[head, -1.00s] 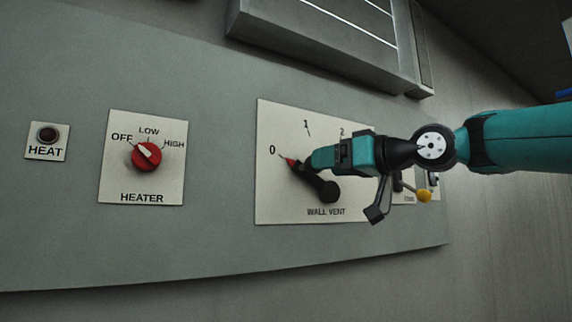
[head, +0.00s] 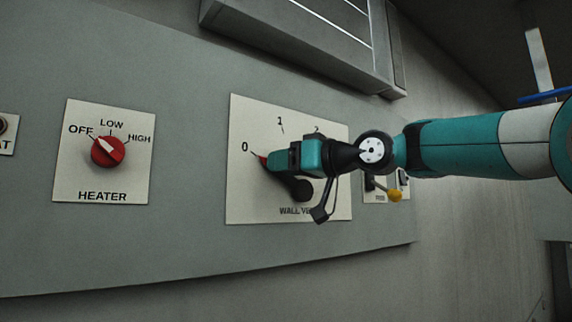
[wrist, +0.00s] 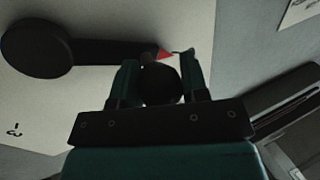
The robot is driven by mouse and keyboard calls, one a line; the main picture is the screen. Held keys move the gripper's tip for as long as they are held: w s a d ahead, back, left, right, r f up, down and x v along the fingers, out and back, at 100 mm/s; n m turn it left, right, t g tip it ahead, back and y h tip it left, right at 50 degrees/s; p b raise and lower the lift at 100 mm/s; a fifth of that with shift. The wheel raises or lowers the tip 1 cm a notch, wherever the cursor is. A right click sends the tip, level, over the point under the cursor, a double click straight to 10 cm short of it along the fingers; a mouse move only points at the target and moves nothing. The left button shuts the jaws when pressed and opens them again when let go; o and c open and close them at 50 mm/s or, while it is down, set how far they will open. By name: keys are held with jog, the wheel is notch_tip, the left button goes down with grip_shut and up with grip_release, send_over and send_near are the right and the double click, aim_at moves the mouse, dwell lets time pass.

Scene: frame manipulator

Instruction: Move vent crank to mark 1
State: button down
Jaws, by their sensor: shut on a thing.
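The black vent crank (head: 301,189) is on the white wall vent plate (head: 245,205). Its round hub is low on the plate, and its arm slants up-left, with the red pointer tip (head: 263,161) by the 0 mark. Mark 1 (head: 280,121) is above, at the top of the dial. My gripper (head: 274,162) covers part of the crank arm. In the wrist view, my gripper (wrist: 158,72) is shut on the crank's dark round handle, just beside the red tip (wrist: 164,56). The crank hub (wrist: 38,48) is at the left there.
A heater plate with a red knob (head: 108,152) is to the left. A yellow-tipped lever (head: 394,195) sits on a small plate to the right, close to my wrist. A grey box (head: 300,35) juts from the wall above the dial.

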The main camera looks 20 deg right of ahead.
jog(key=w+d+r+m+t, duration=0.1)
jog(key=d+r+m, duration=0.3)
jog(key=m, duration=0.4)
jog(key=shift+w+d+t+y+p, duration=0.25)
jog(key=shift+d+t+y+p, duration=0.1)
jog(key=shift+t, duration=0.55)
jog(key=shift+r, duration=0.1)
jog(key=c, duration=0.6)
grip_release()
jog(key=shift+d, duration=0.1)
jog(key=shift+b+v, duration=4.15)
jog(key=shift+v, duration=4.5)
